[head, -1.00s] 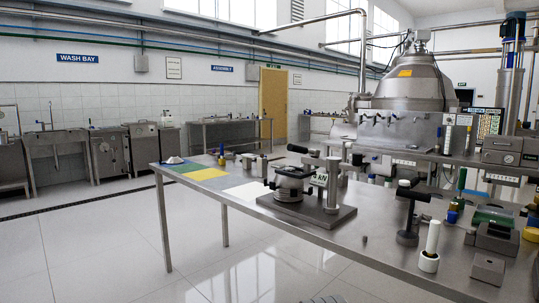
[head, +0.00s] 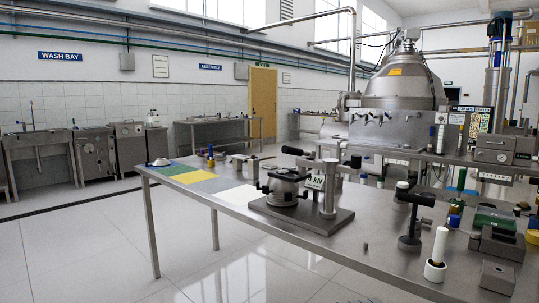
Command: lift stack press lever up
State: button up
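The stack press stands on a flat grey base plate (head: 318,222) on the steel bench, in the middle of the head view. Its post (head: 329,195) rises at the right side of the plate. A lever (head: 310,158) with a black grip (head: 292,150) reaches out to the left from the top of the post, close to level, with the grip end slightly higher. Below it is a round dark-and-silver stack unit (head: 284,185). A "kN" label (head: 315,183) sits beside the post. My gripper is not in view.
The steel bench (head: 250,216) runs from left to front right, with coloured mats (head: 194,176) at its far end. A black-handled stand (head: 410,243), a white cylinder in a cup (head: 435,270) and a grey block (head: 497,278) stand right of the press. Open floor lies left.

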aim_at(285, 149)
jog(key=i, duration=0.85)
jog(key=k, duration=1)
jog(key=z, duration=0.3)
jog(key=i, duration=0.8)
